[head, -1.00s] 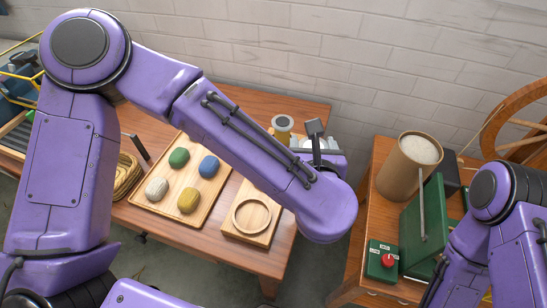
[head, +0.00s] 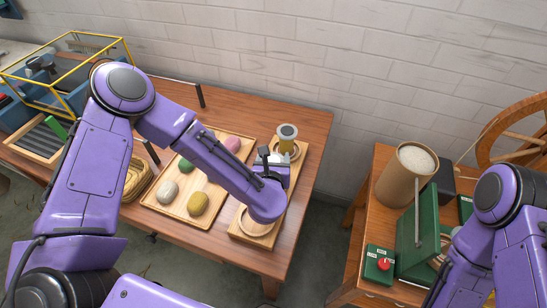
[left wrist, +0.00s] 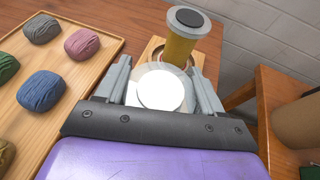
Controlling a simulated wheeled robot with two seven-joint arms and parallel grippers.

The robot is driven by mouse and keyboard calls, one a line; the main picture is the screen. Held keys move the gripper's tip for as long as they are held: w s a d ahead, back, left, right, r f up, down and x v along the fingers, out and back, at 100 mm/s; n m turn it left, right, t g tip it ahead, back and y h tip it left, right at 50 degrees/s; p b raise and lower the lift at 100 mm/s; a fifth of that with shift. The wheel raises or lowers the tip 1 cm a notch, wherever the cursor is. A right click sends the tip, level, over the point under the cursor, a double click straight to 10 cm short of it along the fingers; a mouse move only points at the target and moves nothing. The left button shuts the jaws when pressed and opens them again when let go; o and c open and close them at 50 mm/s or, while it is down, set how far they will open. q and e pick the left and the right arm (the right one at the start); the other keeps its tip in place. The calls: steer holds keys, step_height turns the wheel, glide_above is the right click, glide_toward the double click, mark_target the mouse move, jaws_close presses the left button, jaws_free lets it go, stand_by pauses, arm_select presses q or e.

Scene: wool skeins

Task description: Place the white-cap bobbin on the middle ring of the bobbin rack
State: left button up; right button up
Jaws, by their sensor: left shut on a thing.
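My left gripper (left wrist: 163,84) is shut on the white-cap bobbin (left wrist: 160,92), whose round white cap shows between the fingers in the left wrist view. In the head view, the gripper (head: 276,158) is over the wooden bobbin rack (head: 243,238), around its middle. The middle ring is hidden under the gripper and bobbin. A yellow bobbin with a grey, dark-centred cap (head: 287,132) stands upright at the rack's far end, just beyond the gripper. The near ring (head: 246,226) is partly covered by my arm. My right gripper is out of view.
A wooden tray (head: 152,203) with several wool skeins lies left of the rack. A wicker basket (head: 137,178) stands farther left. On the right table are a tan cylinder (head: 392,184), a green box (head: 408,240) and a red-knobbed control box (head: 379,264).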

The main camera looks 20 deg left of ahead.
arm_select(q)
steer(key=shift+s+f+b, duration=0.1)
steer(key=shift+f+b, duration=0.1)
steer(key=shift+b, duration=0.15)
steer(key=o, duration=1.1)
steer(key=shift+r, duration=0.1)
steer(key=shift+c, duration=0.2)
steer(key=shift+r+p, duration=0.25)
steer(key=shift+p, duration=0.1)
steer(key=b+v, duration=0.3)
steer(key=v, duration=0.9)
steer(key=shift+f, duration=0.1)
